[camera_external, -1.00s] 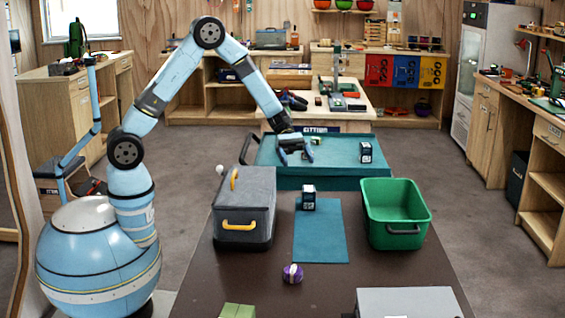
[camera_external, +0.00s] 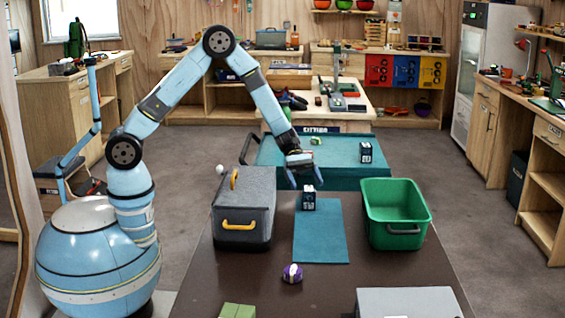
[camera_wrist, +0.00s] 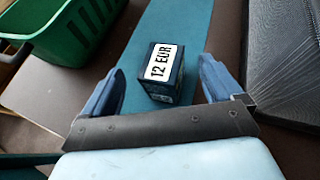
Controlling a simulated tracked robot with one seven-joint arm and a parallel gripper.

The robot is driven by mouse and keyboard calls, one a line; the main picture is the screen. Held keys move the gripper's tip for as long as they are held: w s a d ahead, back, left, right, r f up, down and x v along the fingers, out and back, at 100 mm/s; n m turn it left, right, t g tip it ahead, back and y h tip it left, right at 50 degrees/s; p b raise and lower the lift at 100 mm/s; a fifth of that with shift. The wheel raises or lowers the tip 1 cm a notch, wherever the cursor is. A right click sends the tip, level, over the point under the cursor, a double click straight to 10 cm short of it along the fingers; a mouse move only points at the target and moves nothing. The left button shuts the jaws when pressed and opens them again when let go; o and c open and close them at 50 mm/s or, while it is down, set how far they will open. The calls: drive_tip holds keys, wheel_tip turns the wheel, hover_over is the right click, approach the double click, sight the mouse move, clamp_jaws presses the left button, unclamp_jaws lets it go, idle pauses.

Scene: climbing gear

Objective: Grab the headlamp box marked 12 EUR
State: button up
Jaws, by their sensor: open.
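The headlamp box marked 12 EUR (camera_wrist: 162,72) is small and dark blue with a white label on top. In the wrist view it lies between and just beyond my open fingers. In the external view the box (camera_external: 309,199) stands at the far end of the teal mat (camera_external: 320,239) on the brown table. My gripper (camera_external: 305,182) is open and empty, above the box and a little behind it in the picture. In the wrist view my gripper's fingertips (camera_wrist: 157,78) are spread to either side of the box, apart from it.
A green crate (camera_external: 396,232) stands to the right and a grey case with yellow handles (camera_external: 243,208) to the left. Another dark box (camera_external: 366,152) sits on the teal-topped bench (camera_external: 340,160) behind.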

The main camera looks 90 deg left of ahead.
sight(308, 187)
drive_tip(key=shift+x, duration=1.95)
drive_tip(key=shift+s+d, duration=0.1)
drive_tip(key=c, duration=1.4)
